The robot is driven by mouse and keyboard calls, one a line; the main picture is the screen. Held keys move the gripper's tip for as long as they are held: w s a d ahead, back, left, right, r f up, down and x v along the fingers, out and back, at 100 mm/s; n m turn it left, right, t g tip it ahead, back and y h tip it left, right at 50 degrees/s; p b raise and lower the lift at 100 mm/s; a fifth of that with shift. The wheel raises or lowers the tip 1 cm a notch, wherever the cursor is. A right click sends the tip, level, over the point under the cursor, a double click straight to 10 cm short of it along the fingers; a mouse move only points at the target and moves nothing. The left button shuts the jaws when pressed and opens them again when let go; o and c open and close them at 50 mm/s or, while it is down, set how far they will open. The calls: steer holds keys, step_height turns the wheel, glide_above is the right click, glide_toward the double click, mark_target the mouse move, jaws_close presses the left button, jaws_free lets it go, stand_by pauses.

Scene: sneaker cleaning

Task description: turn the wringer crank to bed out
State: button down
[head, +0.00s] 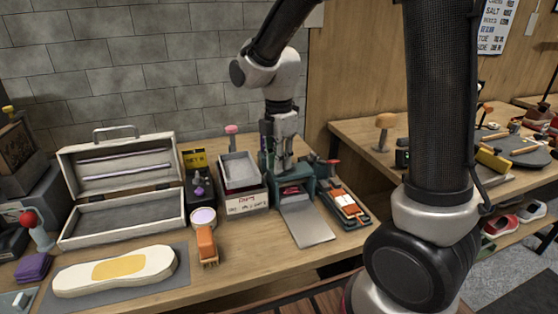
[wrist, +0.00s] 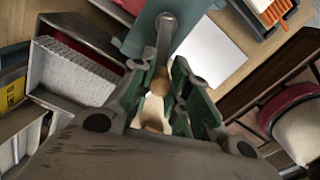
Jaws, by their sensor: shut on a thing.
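The wringer (head: 309,186) is a teal box on the wooden table, with a dark opening and something red inside. Its pale grey bed (head: 306,222) extends from the front towards the table edge. In the wrist view the wringer body (wrist: 138,40) is at the top, with the bed (wrist: 208,52) to its right. The crank (wrist: 165,35) is a metal arm with a wooden knob (wrist: 160,80). My gripper (head: 284,168) is over the wringer, pointing down. In the wrist view my gripper's green fingers (wrist: 165,103) are shut around the knob, partly hiding it.
A grey tray on a labelled box (head: 245,205) stands close left of the wringer. An orange-and-white item on a dark tray (head: 345,203) lies close right.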

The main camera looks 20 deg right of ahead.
steer(key=shift+w+m, duration=0.1)
steer(key=shift+m, duration=0.2)
steer(key=m, duration=0.1)
steer(key=w+m, duration=0.1)
steer(key=shift+a+m, duration=0.25)
steer(key=shift+m, duration=0.05)
steer(key=w+m, duration=0.1)
steer(key=m, duration=0.1)
steer(key=shift+w+m, duration=0.1)
steer(key=shift+m, duration=0.3)
steer(key=w+m, duration=0.1)
steer(key=m, duration=0.1)
steer(key=shift+w+m, duration=0.1)
steer(key=shift+m, duration=0.2)
steer(key=m, duration=0.2)
steer(key=w+m, duration=0.1)
steer(key=shift+w+d+m, duration=0.2)
steer(key=shift+d+m, duration=0.2)
steer(key=shift+w+d+m, duration=0.35)
steer(key=shift+d+m, duration=0.35)
steer(key=shift+m, duration=1.15)
steer(key=shift+w+d+m, duration=0.35)
steer(key=shift+d+m, duration=0.3)
steer(key=shift+m, duration=1.25)
steer(key=shift+w+d+m, duration=0.35)
steer(key=shift+d+m, duration=0.35)
steer(key=shift+m, duration=1.15)
